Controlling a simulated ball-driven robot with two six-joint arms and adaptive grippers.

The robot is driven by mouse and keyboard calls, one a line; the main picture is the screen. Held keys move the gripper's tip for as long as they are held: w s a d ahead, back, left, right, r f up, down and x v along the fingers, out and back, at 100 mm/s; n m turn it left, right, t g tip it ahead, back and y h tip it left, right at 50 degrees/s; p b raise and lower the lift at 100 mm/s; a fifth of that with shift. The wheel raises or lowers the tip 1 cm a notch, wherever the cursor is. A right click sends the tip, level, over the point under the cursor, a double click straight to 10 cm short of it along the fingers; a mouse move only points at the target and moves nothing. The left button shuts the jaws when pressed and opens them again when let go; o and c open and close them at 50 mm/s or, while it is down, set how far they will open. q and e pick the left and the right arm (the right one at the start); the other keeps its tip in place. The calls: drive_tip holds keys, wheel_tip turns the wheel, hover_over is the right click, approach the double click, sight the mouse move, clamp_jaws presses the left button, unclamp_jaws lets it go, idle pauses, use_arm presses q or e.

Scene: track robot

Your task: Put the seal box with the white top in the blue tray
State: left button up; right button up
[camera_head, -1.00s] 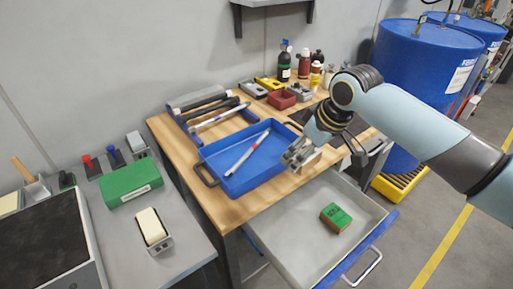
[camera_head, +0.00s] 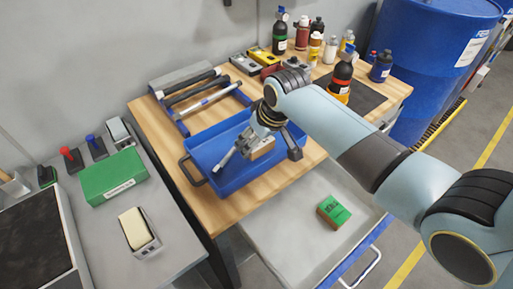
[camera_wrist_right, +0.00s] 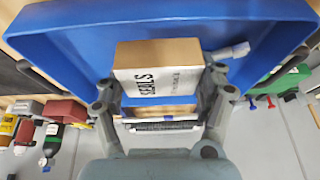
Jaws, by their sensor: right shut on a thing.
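The seal box (camera_head: 262,148) is a small brown carton held by my right gripper (camera_head: 258,146) over the blue tray (camera_head: 232,181). In the right wrist view, the box (camera_wrist_right: 158,82) shows a white face lettered SEALS between the fingers of my right gripper (camera_wrist_right: 160,92). The blue tray (camera_wrist_right: 75,45) lies behind it there; I cannot tell whether the box touches the tray floor. My left gripper is not in view.
A green-topped box (camera_head: 334,212) lies in the open grey drawer (camera_head: 285,225). A rack with rods (camera_head: 205,98) stands behind the tray. Several bottles (camera_head: 315,45) stand at the back of the wooden bench. A green case (camera_head: 113,178) lies on the left grey table.

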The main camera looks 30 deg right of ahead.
sight(256, 149)
wheel_tip(256, 149, down, 4)
drive_tip(key=shift+a+r, duration=0.15)
drive_tip(key=shift+r, duration=0.1)
drive_tip(key=shift+f, duration=0.4)
drive_tip(key=o, duration=1.2)
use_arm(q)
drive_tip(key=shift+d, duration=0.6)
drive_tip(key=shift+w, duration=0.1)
